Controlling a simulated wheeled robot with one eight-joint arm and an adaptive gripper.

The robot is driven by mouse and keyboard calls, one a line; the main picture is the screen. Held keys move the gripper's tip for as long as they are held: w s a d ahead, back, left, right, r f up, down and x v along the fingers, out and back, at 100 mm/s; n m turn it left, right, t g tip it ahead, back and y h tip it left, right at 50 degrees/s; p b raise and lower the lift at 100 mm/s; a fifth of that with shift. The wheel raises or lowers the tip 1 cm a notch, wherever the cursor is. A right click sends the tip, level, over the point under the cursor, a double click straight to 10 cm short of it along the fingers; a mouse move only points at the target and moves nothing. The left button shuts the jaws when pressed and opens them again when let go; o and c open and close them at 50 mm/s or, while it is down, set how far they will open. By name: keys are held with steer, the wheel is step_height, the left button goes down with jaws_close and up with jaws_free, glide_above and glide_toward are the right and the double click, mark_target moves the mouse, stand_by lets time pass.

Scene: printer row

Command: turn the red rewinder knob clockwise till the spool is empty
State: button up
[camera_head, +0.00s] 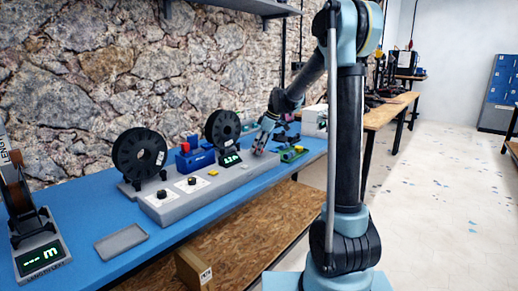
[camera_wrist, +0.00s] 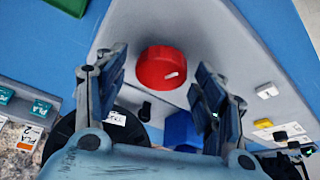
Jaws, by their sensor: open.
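The red knob (camera_wrist: 161,67) is round with a small white mark near its right edge, and sits on a light grey base (camera_wrist: 130,22). My gripper (camera_wrist: 162,62) is open, with one finger on each side of the knob and a visible gap to it. In the head view my gripper (camera_head: 262,138) reaches down at the right end of the long grey base (camera_head: 160,213); the knob is hidden there. A black spool (camera_head: 222,127) stands upright behind a small green display whose digits I cannot read surely. Another black spool (camera_head: 139,155) stands further left.
Blue block-like parts (camera_head: 194,157) stand between the spools. A green item (camera_head: 292,154) lies just right of my gripper. Two black knobs on white labels, a grey tray (camera_head: 121,242) and a brown spool with a display (camera_head: 40,262) are further left on the blue bench.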

steer(key=shift+f, duration=0.1)
steer(key=c, duration=1)
steer(key=shift+c, duration=0.2)
steer(key=shift+m, duration=0.3)
steer(key=m+t, duration=0.1)
steer(key=m, duration=0.1)
steer(key=m+t, duration=0.1)
steer(key=m, duration=0.1)
steer(key=shift+s+a+h, duration=0.1)
steer(key=shift+h, duration=0.2)
steer(key=m+t+h, duration=0.1)
steer(key=m, duration=0.4)
steer(key=shift+a, duration=0.1)
steer(key=m+h, duration=0.1)
steer(key=m, duration=0.1)
steer(key=m+h, duration=0.1)
steer(key=m, duration=0.2)
steer(key=shift+a+t+h, duration=0.2)
steer(key=shift+t+h, duration=0.1)
steer(key=m+h, duration=0.1)
steer(key=m, duration=0.4)
steer(key=shift+h, duration=0.4)
steer(key=shift+m, duration=0.3)
